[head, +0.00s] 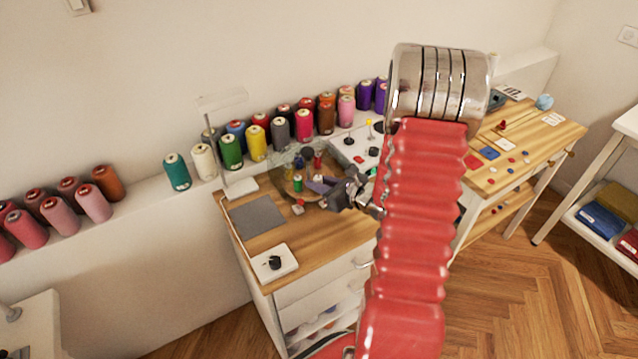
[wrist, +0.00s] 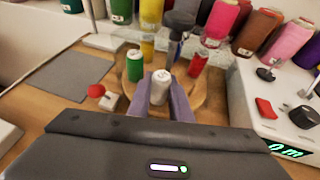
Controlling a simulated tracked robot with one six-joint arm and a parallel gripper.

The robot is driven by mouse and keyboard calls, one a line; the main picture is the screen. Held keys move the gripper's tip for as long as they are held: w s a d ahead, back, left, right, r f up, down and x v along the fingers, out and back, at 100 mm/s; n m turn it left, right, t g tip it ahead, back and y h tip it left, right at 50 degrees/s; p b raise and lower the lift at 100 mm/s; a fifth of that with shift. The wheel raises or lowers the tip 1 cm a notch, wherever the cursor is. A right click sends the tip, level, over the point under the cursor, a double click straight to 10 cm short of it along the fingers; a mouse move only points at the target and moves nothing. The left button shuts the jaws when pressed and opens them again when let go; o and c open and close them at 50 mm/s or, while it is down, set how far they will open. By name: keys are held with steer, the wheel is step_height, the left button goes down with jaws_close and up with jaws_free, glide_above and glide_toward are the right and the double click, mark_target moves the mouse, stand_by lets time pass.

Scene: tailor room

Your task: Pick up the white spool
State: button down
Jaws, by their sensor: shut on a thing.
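The small white spool (wrist: 161,88) stands upright between the two purple fingers of my gripper (wrist: 162,100) in the wrist view. The fingers are shut on it, one on each side. It is at the near part of a round wooden stand (wrist: 212,98); its base is hidden, so I cannot tell whether it touches the stand. In the head view my gripper (head: 322,184) is low over the stand on the wooden desk, and I cannot make out the white spool there.
Around the white spool stand a small green spool (wrist: 134,66) and a red spool (wrist: 198,64). A red-topped item (wrist: 97,91) is at left, and a device with a green display (wrist: 288,150) is at right. Large thread cones, including a cream one (head: 203,162), line the back ledge.

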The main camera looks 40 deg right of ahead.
mark_target(320, 178)
steer(key=shift+r, duration=0.1)
steer(key=shift+r, duration=0.75)
steer(key=shift+s+d+r, duration=0.1)
steer(key=shift+s+r, duration=0.15)
steer(key=shift+r, duration=0.25)
steer(key=shift+s+r, duration=0.2)
steer(key=shift+r, duration=0.25)
steer(key=s+d, duration=0.1)
steer(key=s, duration=0.9)
steer(key=s+d, duration=0.1)
steer(key=s, duration=0.4)
steer(key=shift+s+d, duration=0.15)
steer(key=shift+d, duration=0.15)
steer(key=shift+s, duration=0.8)
